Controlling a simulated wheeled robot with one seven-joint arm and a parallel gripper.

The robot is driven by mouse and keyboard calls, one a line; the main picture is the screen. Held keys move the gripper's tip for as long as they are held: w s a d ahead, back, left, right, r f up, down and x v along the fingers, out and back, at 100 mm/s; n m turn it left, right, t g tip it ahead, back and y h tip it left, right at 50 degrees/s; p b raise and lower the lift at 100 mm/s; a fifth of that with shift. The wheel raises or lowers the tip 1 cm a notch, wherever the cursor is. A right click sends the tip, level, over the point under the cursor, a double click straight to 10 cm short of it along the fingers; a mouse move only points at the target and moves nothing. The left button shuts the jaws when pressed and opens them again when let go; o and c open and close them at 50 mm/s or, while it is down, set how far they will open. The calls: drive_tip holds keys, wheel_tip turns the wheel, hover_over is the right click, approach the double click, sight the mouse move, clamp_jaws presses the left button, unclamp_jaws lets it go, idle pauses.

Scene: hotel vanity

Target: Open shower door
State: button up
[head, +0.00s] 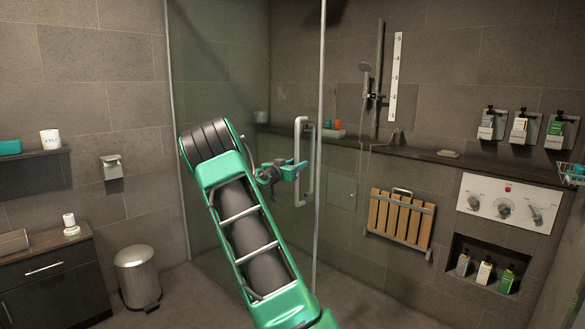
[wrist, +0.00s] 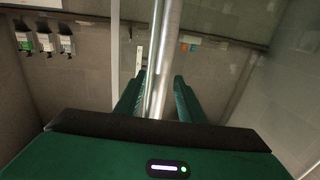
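The glass shower door (head: 225,80) stands between two upright metal edges in the head view and looks shut. Its pale metal handle (head: 298,135) is a tall bar bent at the ends, near the door's right edge. My gripper (head: 299,170) is level with the middle of the handle, with its fingertips at the bar. In the wrist view my gripper (wrist: 160,82) has its two green fingers apart.
A wooden fold-down seat (head: 399,217), a control panel (head: 506,203) and a long ledge (head: 450,160) are on the shower walls. A bin (head: 137,275) and a dark cabinet (head: 50,285) stand at the left. The floor before the door is clear.

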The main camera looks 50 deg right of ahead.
drive_tip(key=s+a, duration=0.1)
drive_tip(key=a, duration=0.9)
drive_tip(key=shift+a, duration=0.25)
drive_tip(key=shift+s+f, duration=0.1)
